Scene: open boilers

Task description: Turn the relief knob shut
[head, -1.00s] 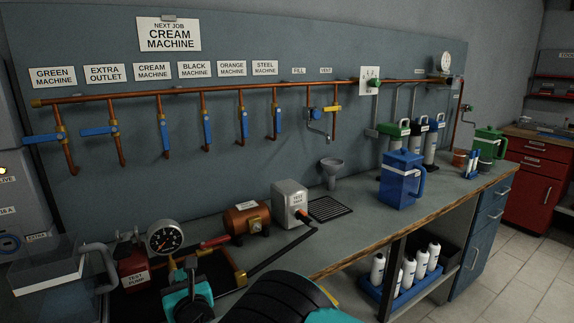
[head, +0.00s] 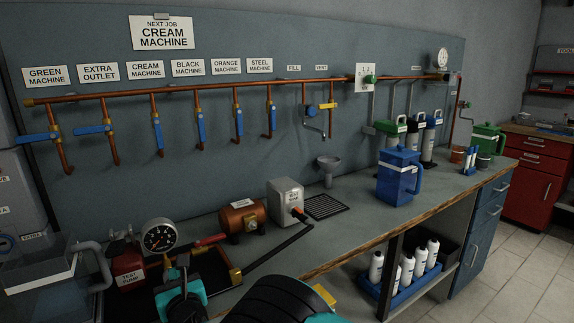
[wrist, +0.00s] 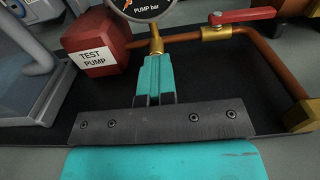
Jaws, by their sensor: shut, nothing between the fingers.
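The red test pump (head: 127,274) stands at the front left of the bench, in a black tray; it also shows in the wrist view (wrist: 97,47). Its round pressure gauge (head: 159,237) stands on a brass stem (wrist: 157,40). My gripper (wrist: 155,75) has its teal fingers together, pointing at the foot of the gauge stem, with nothing seen between them. In the head view my gripper (head: 182,265) is just below the gauge. I cannot make out a relief knob; the fingers may hide it.
A red lever valve (wrist: 242,16) sits on the copper pipe right of the gauge. A clear tank (head: 43,270) stands left of the pump. A copper cylinder (head: 242,217) and a grey box (head: 288,200) stand behind. The blue jug (head: 399,178) is farther right.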

